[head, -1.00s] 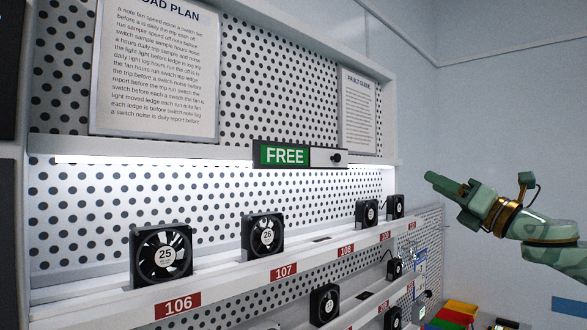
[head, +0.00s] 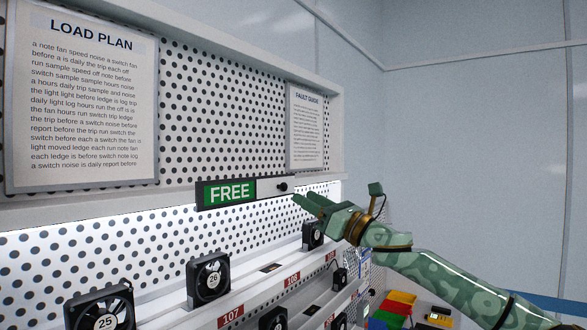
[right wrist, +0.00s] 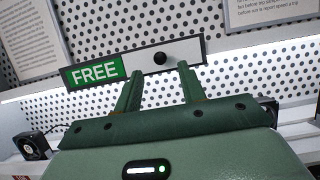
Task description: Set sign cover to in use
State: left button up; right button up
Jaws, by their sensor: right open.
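The sign (head: 230,191) is a dark-framed strip on the rail of the perforated wall. Its left part shows green with the word FREE. Its right part is a white sliding cover (head: 268,188) with a small black knob (head: 282,187). In the right wrist view the knob (right wrist: 160,58) stands out from the white cover, beyond and between the fingertips. My right gripper (head: 296,203) is open and empty, just right of and below the knob in the head view; it also shows in the right wrist view (right wrist: 160,72). My left gripper is not in view.
Fans such as fan 26 (head: 208,280) and fan 25 (head: 100,310) stand on the ledge below the sign. A load plan sheet (head: 85,100) and a fault guide sheet (head: 307,130) hang above. Coloured bins (head: 398,305) sit at lower right. Space right of the wall is free.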

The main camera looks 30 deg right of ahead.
aim_at(286, 187)
jog(key=p+x, duration=0.2)
jog(key=x, duration=0.3)
jog(key=shift+w+a+f, duration=0.1)
jog(key=shift+w+a, duration=0.1)
jog(key=shift+w, duration=0.05)
jog(key=shift+c, duration=0.3)
